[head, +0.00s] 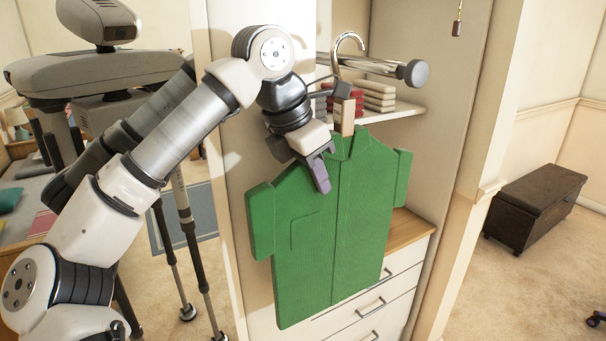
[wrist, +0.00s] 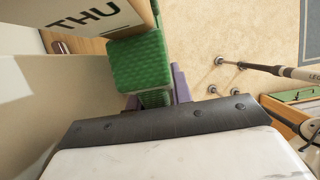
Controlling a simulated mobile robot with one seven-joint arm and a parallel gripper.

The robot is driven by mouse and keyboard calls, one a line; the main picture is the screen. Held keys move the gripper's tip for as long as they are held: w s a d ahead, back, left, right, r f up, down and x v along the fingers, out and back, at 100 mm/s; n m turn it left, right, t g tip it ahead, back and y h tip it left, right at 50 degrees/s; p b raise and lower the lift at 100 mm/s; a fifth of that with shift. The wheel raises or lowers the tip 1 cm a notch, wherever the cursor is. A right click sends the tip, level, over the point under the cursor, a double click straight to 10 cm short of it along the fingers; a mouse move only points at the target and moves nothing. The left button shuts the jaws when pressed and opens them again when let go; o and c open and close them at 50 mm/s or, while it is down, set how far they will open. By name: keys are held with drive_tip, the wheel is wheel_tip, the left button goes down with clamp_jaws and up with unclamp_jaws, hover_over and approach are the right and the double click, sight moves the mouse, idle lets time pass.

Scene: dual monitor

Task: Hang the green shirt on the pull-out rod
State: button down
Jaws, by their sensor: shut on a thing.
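The green shirt (head: 335,225) hangs upright in front of the closet. A curved metal hook (head: 350,40) rises above its collar, with a tan tag block below the hook (head: 347,115). The pull-out rod (head: 375,66) is metal with a dark round end cap. The hook's arch stands above and across the rod; I cannot tell if it rests on it. My gripper (head: 318,170) has purple fingers, shut on the shirt at its left shoulder near the collar. In the wrist view the shirt (wrist: 142,62) lies between the purple fingers, beside the tag lettered "THU" (wrist: 85,22).
Folded clothes (head: 377,95) lie on a white shelf (head: 395,112) behind the rod. White drawers (head: 375,305) stand below the shirt. The closet's side panels flank it closely. A dark chest (head: 535,205) stands on open carpet at right.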

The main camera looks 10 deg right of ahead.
sight(337, 179)
drive_tip(key=shift+w+d+p, duration=0.15)
drive_tip(key=shift+w+d, duration=0.1)
drive_tip(key=shift+d, duration=0.4)
drive_tip(key=shift+w+d+p, duration=0.1)
drive_tip(key=shift+w+d, duration=0.15)
drive_tip(key=shift+d, duration=0.45)
drive_tip(key=shift+w+d+p, duration=0.15)
drive_tip(key=shift+w+d, duration=0.1)
drive_tip(key=shift+d, duration=0.4)
drive_tip(key=shift+w+d, duration=0.1)
drive_tip(key=shift+d, duration=0.1)
drive_tip(key=shift+f+b, duration=0.8)
drive_tip(key=shift+f, duration=0.25)
drive_tip(key=c, duration=1.2)
unclamp_jaws()
drive_tip(key=shift+o, duration=0.2)
drive_tip(key=shift+a, duration=0.1)
